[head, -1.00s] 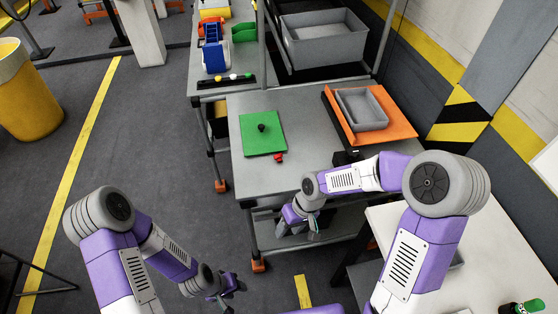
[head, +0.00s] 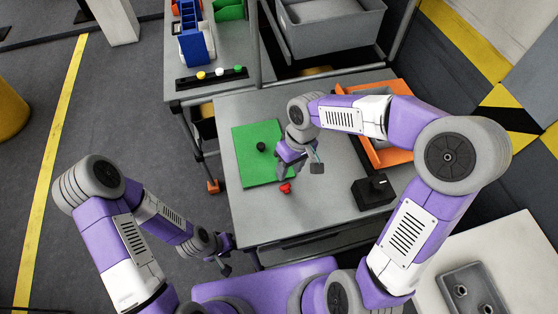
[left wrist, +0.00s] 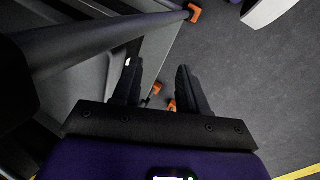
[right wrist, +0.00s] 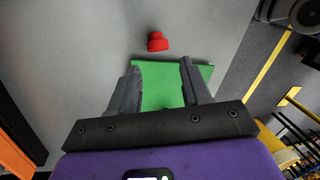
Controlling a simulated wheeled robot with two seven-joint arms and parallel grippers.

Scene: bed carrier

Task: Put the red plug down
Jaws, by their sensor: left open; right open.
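The red plug (head: 285,188) lies on the grey table top (head: 330,215), just off the near right corner of the green board (head: 258,165). The board carries a black knob (head: 261,147). My right gripper (head: 298,172) is open and empty above the table, beside the plug. In the right wrist view the red plug (right wrist: 157,42) appears beyond the open fingers (right wrist: 160,85), apart from them, and the green board (right wrist: 165,88) shows between them. My left gripper (head: 226,258) is open and empty, low beside the table; it also shows in the left wrist view (left wrist: 155,85).
An orange tray (head: 392,155) stands at the table's right, partly hidden by my right arm. A black box (head: 373,192) sits near the right edge. A grey bin (head: 330,25) and a second table with a black strip of coloured plugs (head: 212,77) are behind.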

